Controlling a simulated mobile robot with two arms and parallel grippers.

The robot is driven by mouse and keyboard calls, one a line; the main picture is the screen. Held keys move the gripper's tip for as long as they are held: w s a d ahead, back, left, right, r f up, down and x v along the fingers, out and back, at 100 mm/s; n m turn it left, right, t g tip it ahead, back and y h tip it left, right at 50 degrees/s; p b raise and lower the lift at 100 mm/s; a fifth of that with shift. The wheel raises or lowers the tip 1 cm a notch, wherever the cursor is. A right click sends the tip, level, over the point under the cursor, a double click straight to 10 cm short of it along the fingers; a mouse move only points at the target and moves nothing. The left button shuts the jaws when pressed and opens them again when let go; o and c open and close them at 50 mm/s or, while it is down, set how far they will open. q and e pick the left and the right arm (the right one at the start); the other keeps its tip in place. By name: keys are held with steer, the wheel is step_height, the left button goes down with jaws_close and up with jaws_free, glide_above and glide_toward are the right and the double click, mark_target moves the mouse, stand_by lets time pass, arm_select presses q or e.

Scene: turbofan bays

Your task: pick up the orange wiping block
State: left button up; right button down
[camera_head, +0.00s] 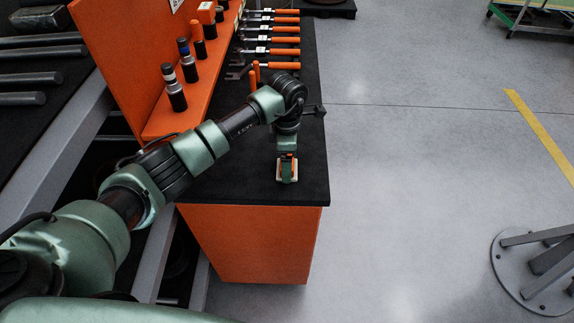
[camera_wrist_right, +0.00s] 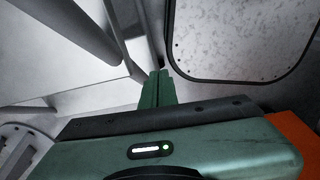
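The orange wiping block (camera_head: 294,172), with a pale lower edge, is at the near end of the black bench top. My left arm reaches in from the left, and my left gripper (camera_head: 287,166) points down right over the block. Its fingers cover much of the block, so I cannot tell whether they are closed on it or whether it is lifted. In the right wrist view my right gripper (camera_wrist_right: 157,88) has its green fingers together with nothing between them. It is not visible in the head view.
The black bench top (camera_head: 307,130) sits on an orange cabinet (camera_head: 255,245). Several orange-handled tools (camera_head: 283,40) lie at its far end. An orange shelf (camera_head: 190,112) with dark bottles runs along the left. A round metal base (camera_head: 518,270) stands at the right; the floor between is clear.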

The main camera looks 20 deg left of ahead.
arm_select(q)
steer(key=c, duration=1.1)
steer(key=shift+c, duration=0.2)
steer(key=shift+r, duration=0.15)
steer(key=shift+w+r+b, duration=0.1)
steer(key=shift+r+b, duration=0.2)
steer(key=shift+r, duration=0.25)
step_height(320, 180, up, 19)
steer(key=b, duration=0.4)
steer(key=shift+f+b, duration=0.15)
steer(key=shift+b, duration=0.2)
